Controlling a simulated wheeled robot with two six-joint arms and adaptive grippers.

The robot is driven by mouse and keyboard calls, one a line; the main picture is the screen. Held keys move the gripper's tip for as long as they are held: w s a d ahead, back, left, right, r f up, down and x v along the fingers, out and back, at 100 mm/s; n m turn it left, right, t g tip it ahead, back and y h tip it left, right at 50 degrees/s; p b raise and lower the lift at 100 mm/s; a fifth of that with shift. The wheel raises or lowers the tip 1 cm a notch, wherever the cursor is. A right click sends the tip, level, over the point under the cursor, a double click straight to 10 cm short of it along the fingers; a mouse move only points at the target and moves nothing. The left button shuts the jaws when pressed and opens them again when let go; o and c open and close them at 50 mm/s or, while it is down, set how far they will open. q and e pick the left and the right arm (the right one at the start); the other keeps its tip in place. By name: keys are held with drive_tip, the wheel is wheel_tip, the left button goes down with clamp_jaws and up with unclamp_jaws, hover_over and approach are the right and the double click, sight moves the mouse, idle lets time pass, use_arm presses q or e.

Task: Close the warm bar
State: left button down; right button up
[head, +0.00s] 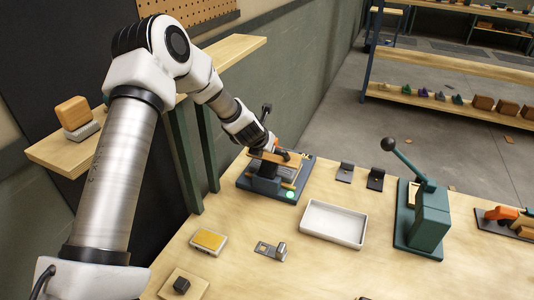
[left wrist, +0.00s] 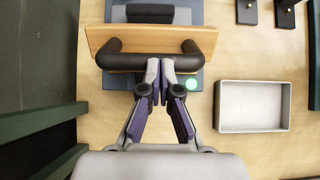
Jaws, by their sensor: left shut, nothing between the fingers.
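The warm bar (head: 258,184) is a dark grey-blue device at the back of the table, with a lit green lamp (head: 290,194). A wooden board (left wrist: 95,40) with a black bar handle (left wrist: 122,60) spans its front in the left wrist view. In the head view the board appears raised above the base; its exact angle is unclear. My left gripper (left wrist: 166,68) has its fingers together with nothing between them, tips at the near edge of the handle. I cannot tell if they touch it. In the head view my arm partly hides the device. My right gripper is not in view.
A white tray (head: 334,239) lies right of the device; the left wrist view shows it too (left wrist: 222,105). A green lever press (head: 430,222) stands further right. Two small black brackets (head: 345,172) sit behind the tray. A yellow-topped block (head: 208,241) and metal piece (head: 271,251) lie in front.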

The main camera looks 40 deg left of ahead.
sight(269, 160)
use_arm(q)
drive_tip(key=w, duration=0.2)
drive_tip(key=w+a, duration=0.1)
drive_tip(key=w, duration=0.1)
drive_tip(key=shift+f, duration=0.15)
drive_tip(key=shift+w+a+f, duration=0.2)
drive_tip(key=shift+w+f, duration=0.25)
drive_tip(key=shift+w, duration=0.35)
drive_tip(key=shift+w+a+f, duration=0.15)
drive_tip(key=shift+w+f, duration=0.25)
drive_tip(key=shift+w, duration=0.35)
